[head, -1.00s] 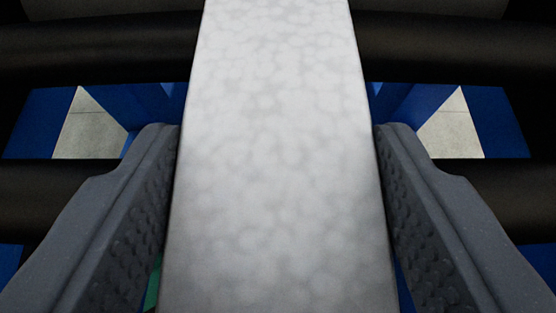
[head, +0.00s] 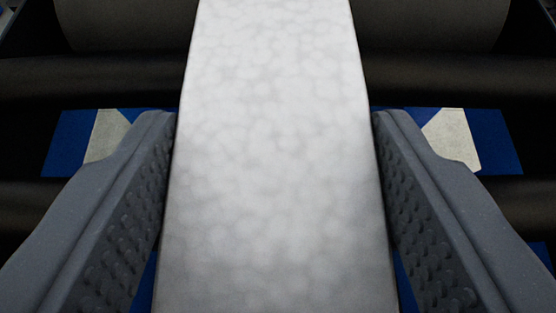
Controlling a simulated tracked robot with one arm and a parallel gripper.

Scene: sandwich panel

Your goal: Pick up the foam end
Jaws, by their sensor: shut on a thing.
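The foam end (head: 275,150) is a white, mottled block that fills the middle of the head view from the top edge to the bottom edge. My gripper (head: 278,135) has one grey, studded finger on each side of it. The fingers are shut on the foam, close against its left and right sides. The far end of the foam is cut off by the top of the picture.
Dark horizontal rollers (head: 450,75) run across behind the foam. A wide grey roll (head: 430,22) sits above them at the top. Blue frame parts (head: 495,142) and pale floor (head: 455,138) show through the gaps on both sides.

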